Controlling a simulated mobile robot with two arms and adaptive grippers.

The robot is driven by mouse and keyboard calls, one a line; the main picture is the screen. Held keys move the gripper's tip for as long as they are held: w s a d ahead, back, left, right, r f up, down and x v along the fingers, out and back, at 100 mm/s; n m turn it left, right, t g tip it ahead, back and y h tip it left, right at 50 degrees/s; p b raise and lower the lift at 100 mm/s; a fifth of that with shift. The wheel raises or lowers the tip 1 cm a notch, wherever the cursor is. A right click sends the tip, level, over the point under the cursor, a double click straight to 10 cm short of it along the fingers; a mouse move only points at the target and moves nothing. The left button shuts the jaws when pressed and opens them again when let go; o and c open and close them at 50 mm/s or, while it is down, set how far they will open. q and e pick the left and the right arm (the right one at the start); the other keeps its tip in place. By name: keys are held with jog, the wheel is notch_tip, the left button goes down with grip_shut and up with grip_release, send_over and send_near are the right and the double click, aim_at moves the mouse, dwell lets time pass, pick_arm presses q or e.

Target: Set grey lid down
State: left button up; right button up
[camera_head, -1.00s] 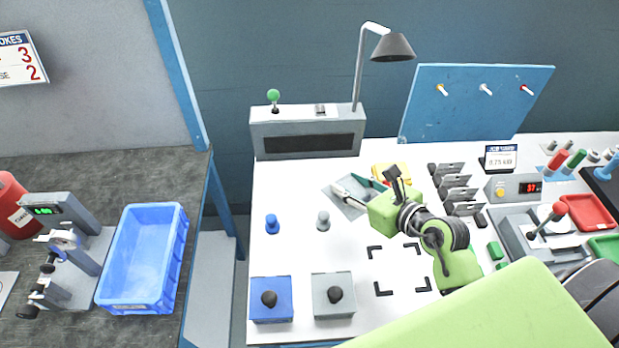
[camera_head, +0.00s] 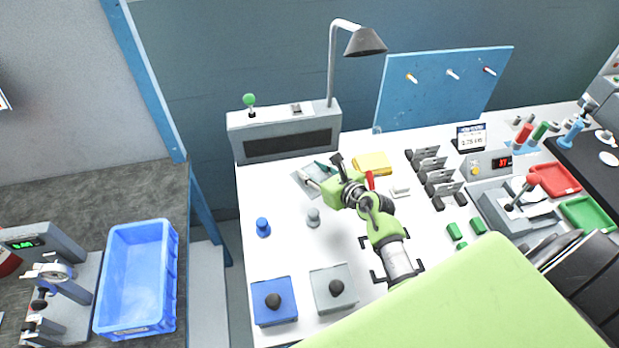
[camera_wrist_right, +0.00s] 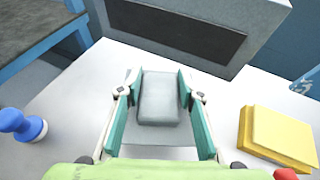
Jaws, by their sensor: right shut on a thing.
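The grey lid (camera_wrist_right: 158,98) looks like a flat grey plate with a raised rounded block on it. In the right wrist view the block sits between the teal finger pads of my right gripper (camera_wrist_right: 160,112), which is shut on it. In the head view the lid's plate (camera_head: 304,183) shows at the tips of my right gripper (camera_head: 318,175), over the white bench behind the grey peg. The gripper hides part of it. I cannot tell whether the plate touches the bench. My left gripper is not in view.
A grey console (camera_head: 285,133) stands behind the lid. A yellow block (camera_head: 372,163) is to its right. A grey peg (camera_head: 313,217) and blue peg (camera_head: 263,227) stand in front. Blue (camera_head: 273,318) and grey (camera_head: 330,305) knobbed boxes sit at the front edge.

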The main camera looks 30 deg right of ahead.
jog(key=shift+w+f, duration=0.8)
jog(key=shift+f, duration=0.15)
jog(key=shift+f+b, duration=0.5)
jog(key=shift+f, duration=1.1)
jog(key=shift+a+f, duration=0.1)
jog(key=shift+f, duration=0.1)
jog(key=o, duration=1.1)
jog(key=shift+r, duration=0.1)
